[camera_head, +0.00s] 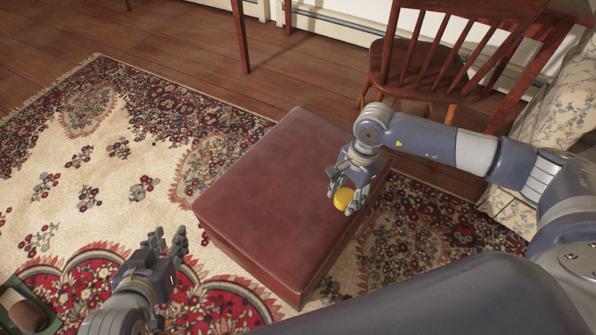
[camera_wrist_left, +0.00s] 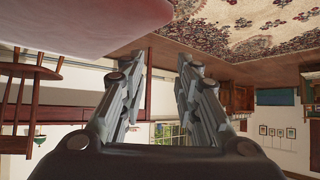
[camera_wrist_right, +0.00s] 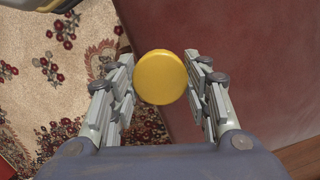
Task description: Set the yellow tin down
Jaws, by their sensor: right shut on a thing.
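The yellow tin (camera_head: 344,198) is round and is held in my right gripper (camera_head: 345,193), at the right side of the dark red leather ottoman (camera_head: 262,190). In the right wrist view the tin (camera_wrist_right: 160,77) sits between the two fingers of my right gripper (camera_wrist_right: 160,85), with its round yellow face toward the camera. I cannot tell how high it is above the ottoman top. My left gripper (camera_head: 168,243) is open and empty, over the rug to the left of the ottoman. Its fingers stand apart in the left wrist view (camera_wrist_left: 160,80).
A patterned rug (camera_head: 110,180) lies under the ottoman on a wood floor (camera_head: 150,40). A wooden chair (camera_head: 440,65) stands behind at the right, beside a floral armchair (camera_head: 560,110). A green thing with a brown top (camera_head: 25,310) is at the lower left. Most of the ottoman top is bare.

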